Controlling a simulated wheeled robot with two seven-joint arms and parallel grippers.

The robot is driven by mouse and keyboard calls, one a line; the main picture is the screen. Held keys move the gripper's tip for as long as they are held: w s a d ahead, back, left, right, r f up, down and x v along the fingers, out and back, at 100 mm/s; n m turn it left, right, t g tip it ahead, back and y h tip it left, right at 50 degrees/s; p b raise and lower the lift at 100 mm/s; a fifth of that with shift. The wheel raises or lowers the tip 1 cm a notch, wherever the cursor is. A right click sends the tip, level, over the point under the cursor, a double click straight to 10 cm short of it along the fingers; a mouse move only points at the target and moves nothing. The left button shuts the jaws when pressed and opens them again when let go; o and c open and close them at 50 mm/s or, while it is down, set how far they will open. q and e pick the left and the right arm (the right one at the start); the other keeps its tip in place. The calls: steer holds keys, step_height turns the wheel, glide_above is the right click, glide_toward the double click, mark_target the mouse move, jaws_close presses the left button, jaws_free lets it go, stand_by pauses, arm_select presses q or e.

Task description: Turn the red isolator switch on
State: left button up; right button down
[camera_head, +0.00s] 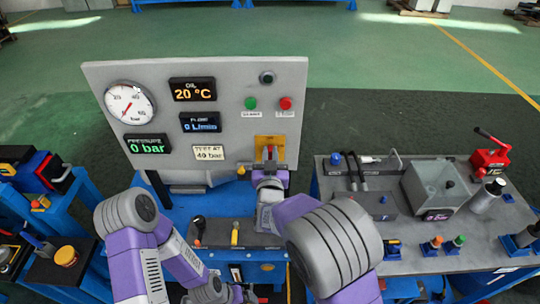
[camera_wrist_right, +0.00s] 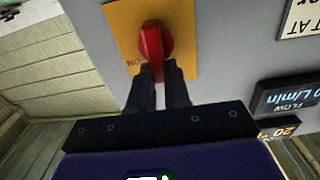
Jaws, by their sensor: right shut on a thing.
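The red isolator switch (camera_head: 269,151) sits on a yellow plate (camera_head: 277,141) at the lower right of the grey panel. My right gripper (camera_head: 269,172) reaches up to it from below and hides part of it. In the right wrist view the red switch (camera_wrist_right: 152,43) is a knob with a raised grip, standing about upright in the picture. The two black fingers of my right gripper (camera_wrist_right: 159,76) are closed around its near end. An upside-down "ON" label shows left of the fingers on the yellow plate (camera_wrist_right: 124,25). My left arm is at the lower left; its gripper does not show.
The grey panel (camera_head: 217,110) carries a pressure gauge (camera_head: 130,102), displays reading 20 °C and 0 bar, and green (camera_head: 251,103) and red (camera_head: 285,103) buttons. A bench (camera_head: 410,235) with a grey tank (camera_head: 436,188) stands right. A blue rack (camera_head: 85,215) stands left.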

mark_target(278, 150)
steer(key=m+b, duration=0.4)
steer(key=b, duration=0.1)
steer(key=d+f+m+b, duration=0.1)
steer(key=m+b, duration=0.4)
steer(key=d+f+m+b, duration=0.1)
steer(key=m+b, duration=0.3)
steer(key=b, duration=0.1)
steer(key=shift+d+m, duration=0.25)
steer(key=shift+m, duration=0.15)
steer(key=shift+f+m+b, duration=0.15)
steer(key=shift+m+b, duration=0.05)
steer(key=shift+m, duration=0.75)
steer(key=shift+f+m+b, duration=0.1)
steer(key=shift+m+b, duration=0.05)
steer(key=shift+m, duration=0.8)
steer(key=c, duration=1.1)
jaws_free()
